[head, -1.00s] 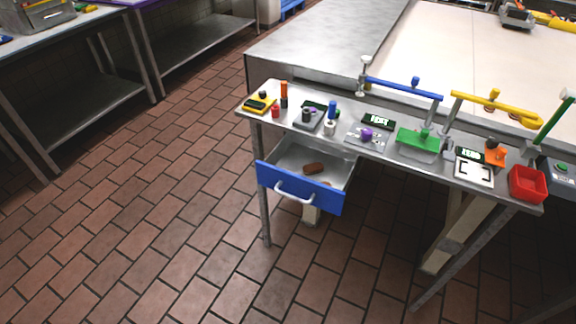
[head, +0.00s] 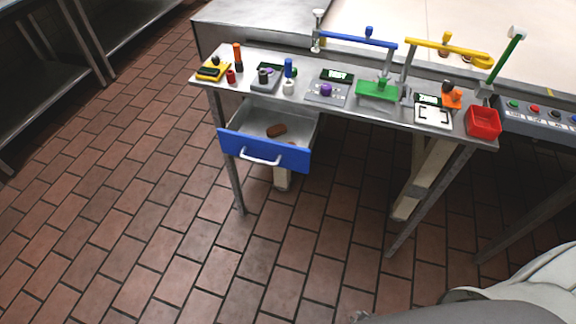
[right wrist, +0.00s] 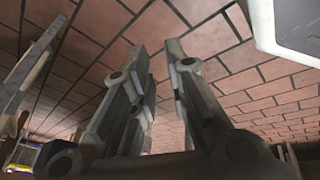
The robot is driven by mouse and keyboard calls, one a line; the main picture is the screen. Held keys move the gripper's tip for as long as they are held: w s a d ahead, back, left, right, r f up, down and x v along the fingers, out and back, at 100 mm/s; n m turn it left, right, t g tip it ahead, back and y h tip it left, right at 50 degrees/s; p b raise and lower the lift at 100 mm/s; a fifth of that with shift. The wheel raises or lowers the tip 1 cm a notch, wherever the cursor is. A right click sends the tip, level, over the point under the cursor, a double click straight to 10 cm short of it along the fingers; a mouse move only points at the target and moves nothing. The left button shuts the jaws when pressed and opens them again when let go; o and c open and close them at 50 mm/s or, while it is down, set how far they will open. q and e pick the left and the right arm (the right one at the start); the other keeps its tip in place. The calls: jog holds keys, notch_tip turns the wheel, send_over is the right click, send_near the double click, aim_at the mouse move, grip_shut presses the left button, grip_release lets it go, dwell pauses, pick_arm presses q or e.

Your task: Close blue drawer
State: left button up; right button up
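The blue drawer (head: 264,151) hangs under the left end of a narrow metal table and is pulled out. Its blue front has a light curved handle (head: 260,160) and faces me. Its grey inside shows a brown item (head: 276,130), and another brown bit is partly hidden behind the front. My right gripper (right wrist: 157,55) shows in the right wrist view with a gap between its fingers and nothing in it, above tiled floor. It is away from the drawer. My left gripper is not in view.
The narrow table (head: 213,86) carries small tools, a green press (head: 377,90) and a red bin (head: 483,121). Its slanted legs stand right of the drawer. A control box (head: 540,119) sits at the right. The tiled floor in front is clear.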

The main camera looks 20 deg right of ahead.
jog(key=w+d+r+n+t, duration=0.1)
jog(key=w+r, duration=0.1)
jog(key=w, duration=0.2)
jog(key=w+d+r+n+t, duration=0.1)
jog(key=w+d+r+t, duration=0.1)
jog(key=w+r, duration=0.1)
jog(key=w+d+r+n+t+b, duration=0.1)
jog(key=w+r+n, duration=0.1)
jog(key=w, duration=0.3)
jog(key=shift+w+d+r+t+y, duration=0.15)
jog(key=shift+w+r+y, duration=0.05)
jog(key=shift+r, duration=0.2)
jog(key=shift+w+d+r+t+y, duration=0.1)
jog(key=shift+w+r+t+y, duration=0.1)
jog(key=shift+r, duration=0.15)
grip_shut()
jog(key=n+t+y+b, duration=0.35)
jog(key=n+y, duration=0.85)
jog(key=n, duration=0.5)
send_near(302, 172)
jog(key=s+a+r, duration=0.4)
jog(key=s, duration=0.3)
jog(key=w+a+p, duration=0.2)
jog(key=w+a, duration=0.2)
jog(key=w, duration=0.7)
jog(key=shift+a+n+t, duration=0.25)
jog(key=shift+n+t, duration=0.05)
jog(key=shift+t, duration=0.1)
jog(key=shift+d, duration=0.1)
